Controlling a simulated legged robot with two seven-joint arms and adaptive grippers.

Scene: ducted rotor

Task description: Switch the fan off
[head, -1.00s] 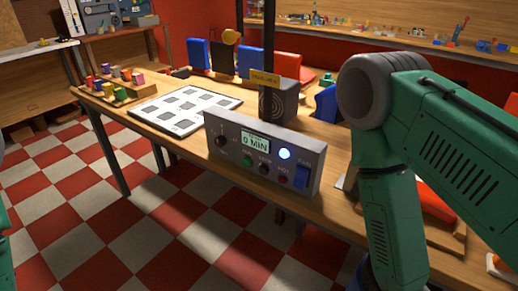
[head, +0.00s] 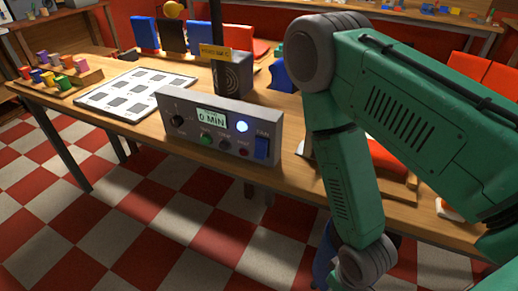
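A grey control box (head: 218,132) stands on the wooden table near its front edge. Its display (head: 211,117) reads "0 MIN". A round light (head: 242,127) on it glows bluish white. The blue fan switch (head: 262,146) is at the right end of its front, under a small label. A black knob (head: 177,121), a green button (head: 206,139) and other small controls sit on the same face. My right arm comes in from the right and hangs down in front of the table, right of the box. Its gripper is below the picture's edge. My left gripper is not in view.
A white board with grey squares (head: 137,92) lies left of the box, with a rack of coloured pieces (head: 59,81) beyond. A dark speaker-like box (head: 232,76) and a pole stand behind. Checkered floor (head: 130,215) is free in front.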

